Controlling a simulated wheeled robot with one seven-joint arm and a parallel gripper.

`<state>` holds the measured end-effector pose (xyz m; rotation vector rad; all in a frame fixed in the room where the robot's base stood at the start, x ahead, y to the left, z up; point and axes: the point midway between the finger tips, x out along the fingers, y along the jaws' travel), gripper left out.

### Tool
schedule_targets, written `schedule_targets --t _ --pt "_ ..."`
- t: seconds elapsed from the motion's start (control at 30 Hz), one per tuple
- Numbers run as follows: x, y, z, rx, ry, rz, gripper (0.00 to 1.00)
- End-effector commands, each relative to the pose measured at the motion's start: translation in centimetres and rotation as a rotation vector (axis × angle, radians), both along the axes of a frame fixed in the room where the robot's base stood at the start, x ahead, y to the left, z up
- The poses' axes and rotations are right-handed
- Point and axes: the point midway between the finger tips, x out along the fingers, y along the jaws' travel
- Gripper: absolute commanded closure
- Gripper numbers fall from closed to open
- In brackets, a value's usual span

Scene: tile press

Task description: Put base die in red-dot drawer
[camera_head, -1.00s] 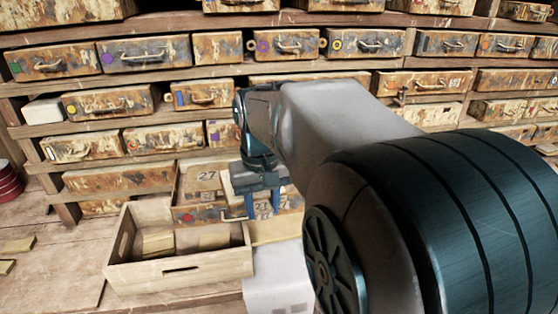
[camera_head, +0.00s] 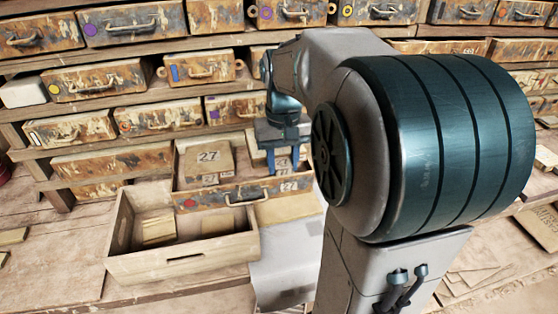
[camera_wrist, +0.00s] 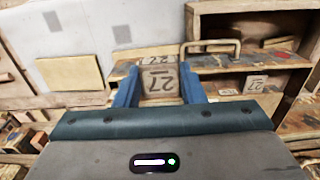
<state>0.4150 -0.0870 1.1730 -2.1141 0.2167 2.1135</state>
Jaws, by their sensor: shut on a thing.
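The red-dot drawer (camera_head: 225,197) is pulled out, with its red dot at the left of the front and a dark handle in the middle. A tan block marked 27 (camera_head: 208,158) sits inside it on the left. My gripper (camera_head: 284,168) is over the right part of the drawer, fingers pointing down. In the wrist view, the base die (camera_wrist: 160,80), a tan block marked 27, shows between my gripper's blue fingers (camera_wrist: 157,78), which are shut on it. In the head view the die is mostly hidden, and its clearance from the drawer floor cannot be told.
An open wooden crate (camera_head: 185,263) with tan blocks inside stands in front of the drawer, to its left. Shelves of worn drawers with coloured dots, such as a purple-dot drawer (camera_head: 130,25), rise behind.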

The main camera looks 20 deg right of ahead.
Motion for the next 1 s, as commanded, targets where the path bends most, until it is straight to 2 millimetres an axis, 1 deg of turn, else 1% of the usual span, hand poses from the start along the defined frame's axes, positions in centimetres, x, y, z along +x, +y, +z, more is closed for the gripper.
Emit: schedule_targets --t 0.1,0.83,1.0 --pt "1.2 -0.2 -0.3 0.000 -0.002 0.002 1.00" --pt "7.6 -1.4 -2.4 0.000 -0.002 0.004 1.00" --pt "7.6 -1.4 -4.4 -0.001 -0.003 0.004 1.00"
